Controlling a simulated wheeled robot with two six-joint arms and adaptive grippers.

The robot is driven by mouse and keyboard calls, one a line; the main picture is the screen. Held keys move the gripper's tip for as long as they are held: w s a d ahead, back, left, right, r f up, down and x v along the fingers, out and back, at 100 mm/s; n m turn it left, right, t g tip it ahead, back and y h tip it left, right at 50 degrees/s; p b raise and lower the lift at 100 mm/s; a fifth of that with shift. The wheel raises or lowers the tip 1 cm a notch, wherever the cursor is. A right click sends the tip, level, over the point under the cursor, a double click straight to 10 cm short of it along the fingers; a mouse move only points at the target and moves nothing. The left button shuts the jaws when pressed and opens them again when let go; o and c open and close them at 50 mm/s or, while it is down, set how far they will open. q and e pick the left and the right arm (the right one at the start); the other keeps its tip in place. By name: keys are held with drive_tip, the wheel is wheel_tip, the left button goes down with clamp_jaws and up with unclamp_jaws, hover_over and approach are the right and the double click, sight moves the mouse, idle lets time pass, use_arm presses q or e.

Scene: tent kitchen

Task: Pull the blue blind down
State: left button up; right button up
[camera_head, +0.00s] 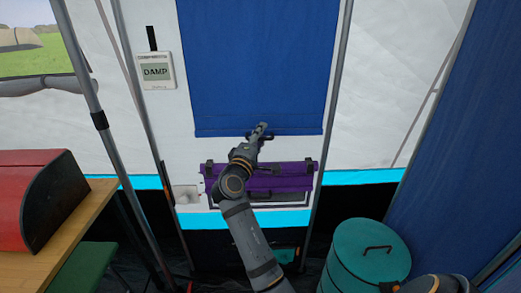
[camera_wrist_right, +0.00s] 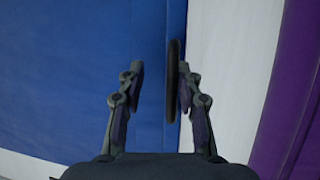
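The blue blind (camera_head: 255,60) hangs partway down the white tent wall, and its lower hem is at mid-height in the head view. It fills the left of the right wrist view (camera_wrist_right: 70,70). A dark pull handle (camera_wrist_right: 173,65) is at its lower edge. My right gripper (camera_head: 262,128) is at the hem. In the wrist view, its fingers (camera_wrist_right: 157,95) are apart. The handle lies between them, close to the right finger; I cannot tell whether it touches. My left gripper is not in view.
A purple rolled cover (camera_head: 265,178) is below the blind. A "DAMP" display (camera_head: 156,71) hangs to the left. A teal lidded bin (camera_head: 365,258) stands at lower right. A red box (camera_head: 40,200) sits on a wooden table at left. Grey poles flank the blind.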

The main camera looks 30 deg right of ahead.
drive_tip(key=shift+r, duration=2)
